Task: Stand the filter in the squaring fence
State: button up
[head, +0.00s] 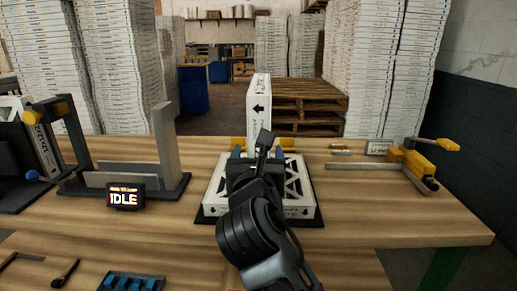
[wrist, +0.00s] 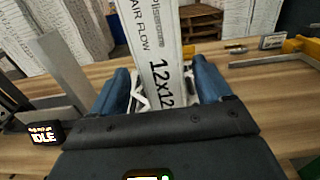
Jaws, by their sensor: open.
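A white boxed filter (head: 259,97) with a black arrow stands upright beyond my gripper. In the wrist view its edge (wrist: 158,62) reads "AIR FLOW" and "12x12". My gripper (head: 260,154) is open, with its blue fingers on either side of the filter's near edge; a gap shows at the left finger. The filter's lower end is hidden by my gripper. A grey right-angled fence (head: 167,146), seemingly the squaring fence, stands on a black base to the left and is empty. It also shows in the wrist view (wrist: 67,75).
A white patterned frame (head: 301,207) lies flat on a black mat beneath my arm. An "IDLE" display (head: 124,198) stands before the grey fence. A yellow clamp with a metal rail (head: 410,163) is at right. A black machine with a yellow clamp (head: 50,108) is at far left.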

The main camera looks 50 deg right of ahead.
jog(key=v, duration=0.5)
jog(key=shift+s+a, duration=0.25)
jog(key=shift+a, duration=0.05)
jog(key=s+a+f+m+t+y, duration=0.2)
jog(key=s+a+f+m+y, duration=0.3)
jog(key=f, duration=0.4)
jog(key=s+a+f+m+t+y, duration=0.1)
jog(key=s+a+f+m+y, duration=0.3)
jog(key=s+a+f+y, duration=0.25)
jog(key=s+a+m+y, duration=0.2)
jog(key=s+m, duration=1.4)
jog(key=s, duration=0.2)
jog(key=shift+s+f+m+t+y, duration=0.2)
jog(key=shift+f+m+t+y, duration=0.15)
jog(key=shift+f+t, duration=0.1)
